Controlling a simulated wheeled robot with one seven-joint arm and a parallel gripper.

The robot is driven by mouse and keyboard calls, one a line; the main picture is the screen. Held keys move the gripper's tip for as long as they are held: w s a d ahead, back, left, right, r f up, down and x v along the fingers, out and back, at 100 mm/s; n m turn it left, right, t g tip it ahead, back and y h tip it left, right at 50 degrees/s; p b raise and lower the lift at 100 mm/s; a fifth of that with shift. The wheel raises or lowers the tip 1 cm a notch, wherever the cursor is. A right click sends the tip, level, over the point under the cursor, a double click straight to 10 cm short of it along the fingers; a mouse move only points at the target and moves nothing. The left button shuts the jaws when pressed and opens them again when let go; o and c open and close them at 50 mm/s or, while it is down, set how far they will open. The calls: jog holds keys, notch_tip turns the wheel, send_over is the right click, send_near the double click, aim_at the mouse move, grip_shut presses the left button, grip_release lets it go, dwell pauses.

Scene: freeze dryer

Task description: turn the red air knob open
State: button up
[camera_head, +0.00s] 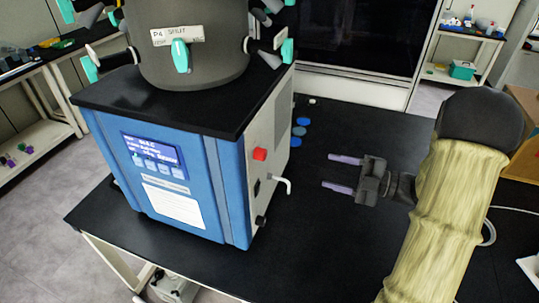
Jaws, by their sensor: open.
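The red air knob (260,154) sits high on the right side wall of the blue freeze dryer (225,190). My gripper (343,173) is to the right of the knob, above the black table, with its two purple fingers pointing left toward the machine. The fingers are apart and empty, with a clear gap between them and the knob. The knob is fully visible; its turn position cannot be told.
A white bent spout (284,184) and a black knob (261,221) stick out below the red knob. The drum (190,45) with teal-handled valves stands on top. The table's front right is clear.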

aim_at(265, 155)
jog(key=shift+a, duration=0.1)
jog(key=p+x, duration=0.6)
jog(key=x, duration=1.1)
jog(key=shift+w+a, duration=0.1)
jog(key=c, duration=1)
